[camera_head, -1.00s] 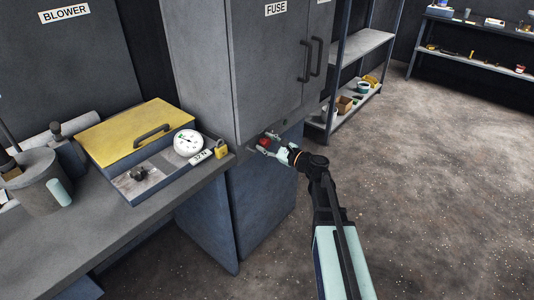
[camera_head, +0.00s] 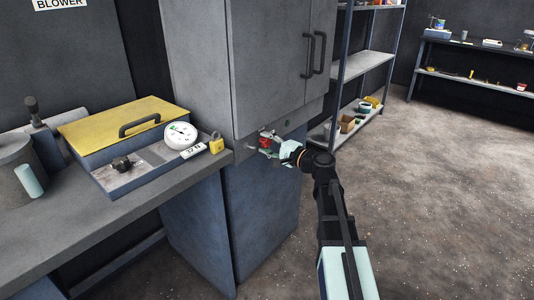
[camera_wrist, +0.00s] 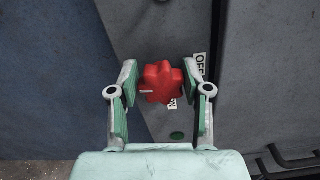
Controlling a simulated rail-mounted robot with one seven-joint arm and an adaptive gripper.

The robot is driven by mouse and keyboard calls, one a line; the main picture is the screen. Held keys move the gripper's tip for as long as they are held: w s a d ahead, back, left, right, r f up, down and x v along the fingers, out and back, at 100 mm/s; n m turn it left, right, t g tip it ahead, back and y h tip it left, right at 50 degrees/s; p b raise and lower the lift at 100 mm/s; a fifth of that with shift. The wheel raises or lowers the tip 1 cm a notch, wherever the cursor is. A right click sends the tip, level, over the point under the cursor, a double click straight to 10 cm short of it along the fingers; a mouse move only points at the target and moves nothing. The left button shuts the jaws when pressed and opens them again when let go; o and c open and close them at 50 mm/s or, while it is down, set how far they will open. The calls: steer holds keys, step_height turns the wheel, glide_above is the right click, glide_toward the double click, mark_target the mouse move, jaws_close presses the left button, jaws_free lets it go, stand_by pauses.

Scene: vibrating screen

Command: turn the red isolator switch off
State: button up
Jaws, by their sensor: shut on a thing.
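The red isolator switch (camera_wrist: 160,84) is a lobed red knob on the grey cabinet front. It also shows in the head view (camera_head: 265,142), low on the cabinet below the doors. My gripper (camera_wrist: 160,88) has its two green-padded fingers on either side of the knob and is shut on it. A pale mark on the knob points left in the wrist view. A white label reading "OFF" (camera_wrist: 200,66) is to the upper right of the knob. Another label below the knob is partly hidden by it.
A green round spot (camera_wrist: 177,136) lies below the knob. The grey cabinet (camera_head: 200,70) stands beside a bench with a yellow-lidded box (camera_head: 95,128), a dial gauge (camera_head: 181,135) and a yellow padlock (camera_head: 216,143). Shelves stand behind right; the floor at right is clear.

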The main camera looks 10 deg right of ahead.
steer(key=shift+w+n+b, duration=0.1)
steer(key=shift+n+b, duration=0.6)
steer(key=shift+r, duration=0.1)
steer(key=o, duration=1.1)
steer(key=shift+o, duration=0.2)
steer(key=shift+s+d, duration=0.35)
steer(key=shift+s, duration=0.15)
steer(key=v, duration=1.1)
steer(key=shift+n, duration=0.3)
